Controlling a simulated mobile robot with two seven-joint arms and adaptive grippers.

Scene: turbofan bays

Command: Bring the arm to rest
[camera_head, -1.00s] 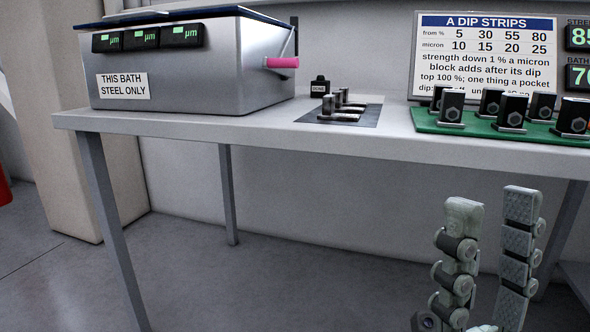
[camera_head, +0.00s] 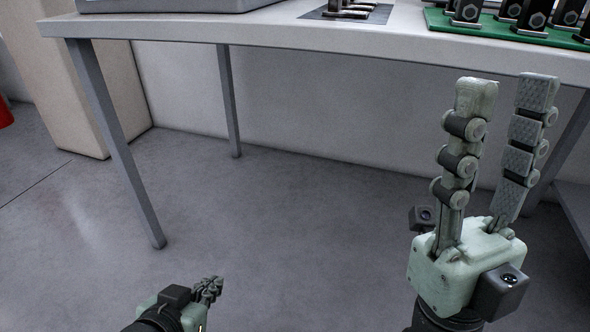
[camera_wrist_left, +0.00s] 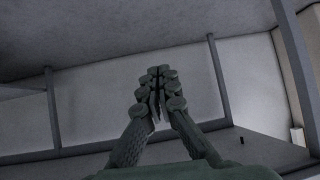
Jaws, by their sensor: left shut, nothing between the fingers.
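My left gripper (camera_head: 212,284) is low in the head view, at the bottom left of centre, over the floor. Its fingers are together with nothing between them; the left wrist view also shows the closed fingers (camera_wrist_left: 157,78). My right gripper (camera_head: 508,86) is at the right of the head view, pointing up in front of the table. Its two fingers stand well apart and nothing is between them.
The table (camera_head: 180,30) stands ahead, with the grey bath (camera_head: 180,5), a dark mat (camera_head: 322,13) with small parts and a green tray (camera_head: 450,24) of dark blocks on top. A table leg (camera_head: 120,150) stands at left. Floor between is clear.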

